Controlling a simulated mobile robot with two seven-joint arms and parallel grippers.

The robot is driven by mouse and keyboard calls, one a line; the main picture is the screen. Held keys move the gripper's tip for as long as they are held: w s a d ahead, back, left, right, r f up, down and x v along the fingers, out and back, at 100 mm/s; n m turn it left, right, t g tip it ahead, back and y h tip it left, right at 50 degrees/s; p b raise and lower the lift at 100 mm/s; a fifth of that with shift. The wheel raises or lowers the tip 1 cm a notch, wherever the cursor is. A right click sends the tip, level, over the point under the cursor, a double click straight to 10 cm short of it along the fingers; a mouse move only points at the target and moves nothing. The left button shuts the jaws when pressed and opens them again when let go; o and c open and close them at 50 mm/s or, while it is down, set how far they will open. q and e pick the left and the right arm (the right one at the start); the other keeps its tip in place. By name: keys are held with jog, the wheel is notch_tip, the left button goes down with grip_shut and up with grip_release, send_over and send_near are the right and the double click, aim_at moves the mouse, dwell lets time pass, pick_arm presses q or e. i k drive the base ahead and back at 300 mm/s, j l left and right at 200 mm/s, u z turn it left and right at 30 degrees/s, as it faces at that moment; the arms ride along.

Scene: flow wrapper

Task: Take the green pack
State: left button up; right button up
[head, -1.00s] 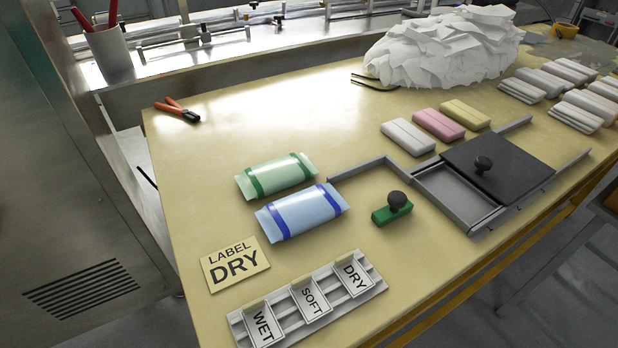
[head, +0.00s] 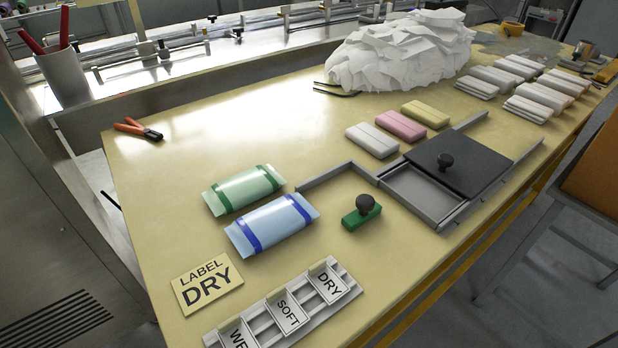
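The green pack (head: 244,190) lies flat on the yellow table, pale green with two darker green bands near its ends. A blue pack (head: 272,224) with two dark blue bands lies right in front of it, very close; I cannot tell whether they touch. Neither of my grippers shows in the head view.
A green stamp (head: 362,214) and a grey metal frame (head: 425,188) stand to the right. Pliers (head: 138,129) lie at back left. Table left of the packs is clear.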

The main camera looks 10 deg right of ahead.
aim_at(226, 196)
jog(key=i+l+u, duration=0.45)
jog(key=i+l, duration=0.25)
jog(key=i, duration=0.15)
